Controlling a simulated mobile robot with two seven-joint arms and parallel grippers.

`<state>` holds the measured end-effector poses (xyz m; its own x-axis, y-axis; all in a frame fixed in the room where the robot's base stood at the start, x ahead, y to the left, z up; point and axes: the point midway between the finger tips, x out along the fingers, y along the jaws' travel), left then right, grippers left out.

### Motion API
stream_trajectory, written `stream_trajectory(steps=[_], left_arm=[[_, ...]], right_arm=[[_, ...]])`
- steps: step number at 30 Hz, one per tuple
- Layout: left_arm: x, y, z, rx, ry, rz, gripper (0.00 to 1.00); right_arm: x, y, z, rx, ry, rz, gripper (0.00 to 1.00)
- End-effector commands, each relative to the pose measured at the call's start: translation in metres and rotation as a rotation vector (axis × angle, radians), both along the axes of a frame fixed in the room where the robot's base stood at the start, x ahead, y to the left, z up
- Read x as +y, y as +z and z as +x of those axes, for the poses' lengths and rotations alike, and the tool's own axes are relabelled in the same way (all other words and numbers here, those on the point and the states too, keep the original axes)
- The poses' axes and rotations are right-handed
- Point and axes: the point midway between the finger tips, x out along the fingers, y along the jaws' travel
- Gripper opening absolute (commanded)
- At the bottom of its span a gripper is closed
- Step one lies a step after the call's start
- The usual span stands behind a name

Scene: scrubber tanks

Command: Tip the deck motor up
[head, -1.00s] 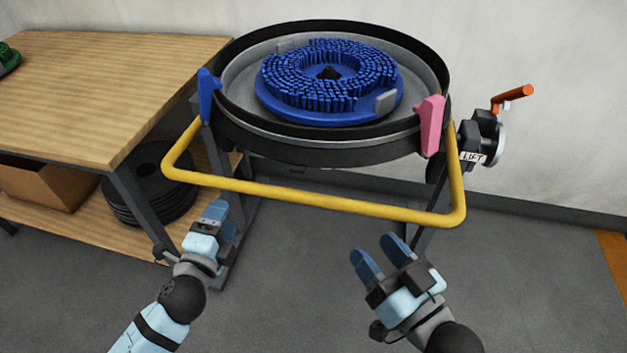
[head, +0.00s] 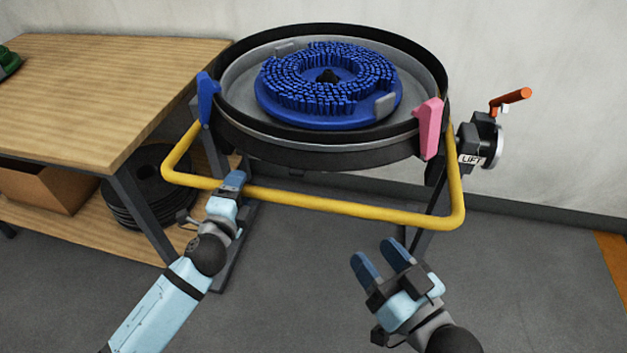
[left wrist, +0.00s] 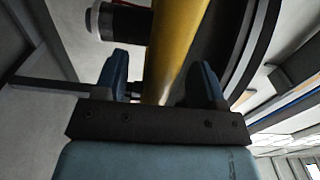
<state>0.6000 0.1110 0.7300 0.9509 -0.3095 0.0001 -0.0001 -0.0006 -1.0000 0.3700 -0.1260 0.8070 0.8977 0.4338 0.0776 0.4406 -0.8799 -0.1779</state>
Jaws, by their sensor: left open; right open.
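The deck motor assembly shows in the head view as a round black-rimmed housing (head: 233,131) with a blue bristle brush (head: 325,85) facing up. A yellow bar (head: 330,204) runs in a loop around its front. My left gripper (head: 233,183) is at the left part of the bar's front run. In the left wrist view the yellow bar (left wrist: 176,45) passes between the two open fingers (left wrist: 160,82); I cannot tell whether they touch it. My right gripper (head: 382,257) is open and empty, below and in front of the bar's right part.
A blue clip (head: 207,97) and a pink clip (head: 430,128) sit on the rim. A crank with an orange handle (head: 512,97) and a LIFT label stands at right. A wooden bench (head: 90,90) with black discs (head: 148,190) beneath stands at left. The floor in front is clear.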

Motion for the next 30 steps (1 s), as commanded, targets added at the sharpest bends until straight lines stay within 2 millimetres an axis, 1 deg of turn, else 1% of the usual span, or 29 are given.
stream_trajectory(steps=[2, 5, 6, 8, 9, 10, 14, 17, 19, 21, 30], left_arm=[[0.0, 0.0, 0.0, 0.0, 0.0, 0.0, 0.64], [0.0, 0.0, 0.0, 0.0, 0.0, 0.0, 0.43], [0.0, 0.0, 0.0, 0.0, 0.0, 0.0, 0.34], [0.0, 0.0, 0.0, 0.0, 0.0, 0.0, 0.2], [0.0, 0.0, 0.0, 0.0, 0.0, 0.0, 0.11], [0.0, 0.0, 0.0, 0.0, 0.0, 0.0, 0.06], [0.0, 0.002, 0.0, 0.0, 0.0, 0.0, 0.06], [0.0, 0.009, 0.001, -0.001, 0.0, 0.0, 0.06], [0.0, 0.016, 0.002, -0.002, 0.001, -0.001, 0.06], [-0.001, 0.022, 0.004, -0.003, 0.001, 0.0, 0.06], [-0.002, 0.043, 0.008, -0.004, 0.002, 0.001, 0.06]], right_arm=[[0.0, 0.0, 0.0, 0.0, -0.001, 0.001, 0.53], [0.0, 0.0, 0.0, -0.001, -0.001, 0.002, 0.53], [0.0, 0.001, 0.0, -0.002, -0.001, 0.002, 0.53], [0.0, 0.001, 0.0, -0.002, -0.002, 0.004, 0.53], [0.0, 0.001, 0.0, -0.003, -0.002, 0.004, 0.53], [0.0, 0.001, 0.0, -0.003, -0.002, 0.004, 0.53], [0.0, 0.004, 0.0, -0.005, -0.001, 0.004, 0.53], [-0.001, 0.006, 0.0, 0.013, -0.004, -0.012, 0.53], [-0.006, -0.013, -0.001, 0.085, -0.023, -0.046, 0.53], [-0.01, -0.024, -0.002, 0.13, -0.032, -0.075, 0.53], [-0.027, -0.061, -0.01, 0.299, -0.061, -0.183, 0.53]])
